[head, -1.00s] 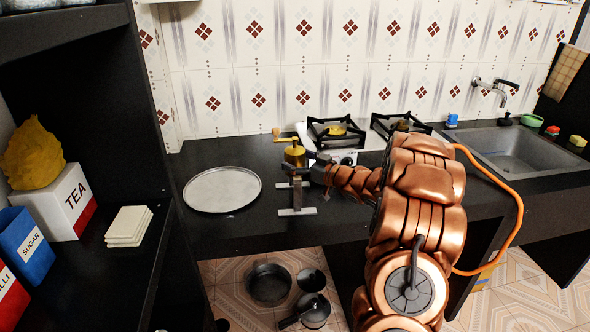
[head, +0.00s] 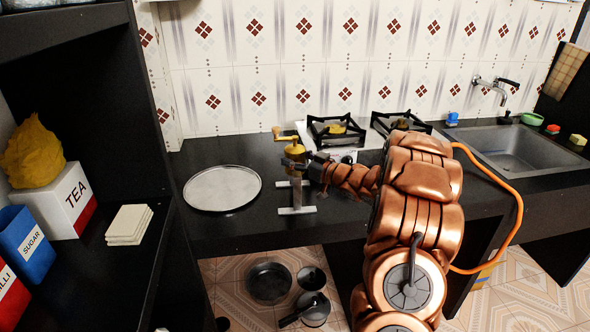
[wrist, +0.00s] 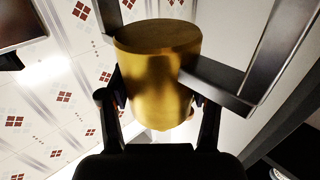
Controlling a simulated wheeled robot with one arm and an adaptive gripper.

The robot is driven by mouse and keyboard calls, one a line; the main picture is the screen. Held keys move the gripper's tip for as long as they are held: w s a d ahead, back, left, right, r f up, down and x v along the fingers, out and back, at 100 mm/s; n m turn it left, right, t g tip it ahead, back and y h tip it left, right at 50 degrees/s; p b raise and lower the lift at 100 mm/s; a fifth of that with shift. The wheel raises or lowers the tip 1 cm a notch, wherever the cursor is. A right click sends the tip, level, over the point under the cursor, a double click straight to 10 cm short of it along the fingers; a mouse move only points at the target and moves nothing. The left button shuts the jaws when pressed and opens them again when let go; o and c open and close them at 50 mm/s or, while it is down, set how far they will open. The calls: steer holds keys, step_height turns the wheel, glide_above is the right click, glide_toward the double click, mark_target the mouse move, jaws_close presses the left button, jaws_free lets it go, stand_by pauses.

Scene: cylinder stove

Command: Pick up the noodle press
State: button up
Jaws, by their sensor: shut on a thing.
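The noodle press is a brass cylinder (head: 299,147) with a crank and a small wooden knob at its upper left, above a grey metal stand with flat feet. It is upright at the front of the black counter, right of the round tray. My gripper (head: 298,163) reaches it from the right and is shut on the brass cylinder. In the wrist view, the cylinder (wrist: 158,75) fills the space between my two fingers (wrist: 160,112), with dark metal bars beside it. I cannot tell whether the feet touch the counter.
A round metal tray (head: 222,188) lies close on the left. A stove burner (head: 337,131) is behind, and a sink (head: 520,150) is at the far right. A dark shelf unit with a tea box (head: 68,200) stands left. Pans (head: 268,283) sit below the counter.

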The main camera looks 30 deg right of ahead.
jaws_close()
steer(key=shift+r, duration=0.1)
